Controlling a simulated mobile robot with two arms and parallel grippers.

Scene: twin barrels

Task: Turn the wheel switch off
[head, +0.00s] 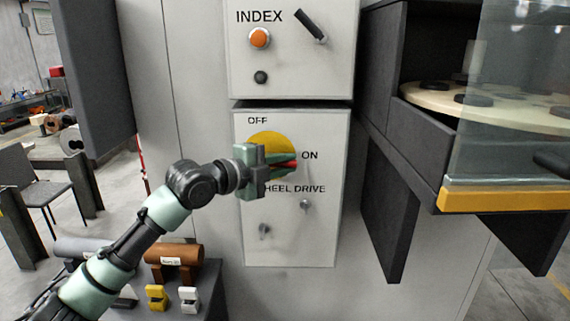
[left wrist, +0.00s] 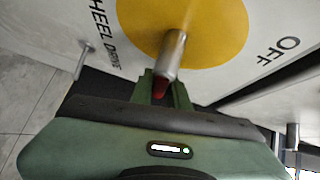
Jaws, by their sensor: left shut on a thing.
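The wheel switch is on the lower panel (head: 250,230), labelled OFF above, ON at right and WHEEL DRIVE below. It has a yellow disc (head: 268,138) and a red-ended handle (head: 289,164) on the side near ON. My left gripper (head: 282,163) covers the disc's lower part and is shut on the handle. In the left wrist view, the yellow disc (left wrist: 190,30) carries a metal shaft (left wrist: 172,52) whose red end (left wrist: 160,88) sits between the left gripper's fingers (left wrist: 161,93). My right gripper is not in view.
Above is the INDEX panel with an orange button (head: 260,38) and a black lever (head: 310,24). Grey panels and a glass-fronted turntable (head: 485,103) stand at right. A low stand with a brown cylinder (head: 174,254) and clamps is at lower left.

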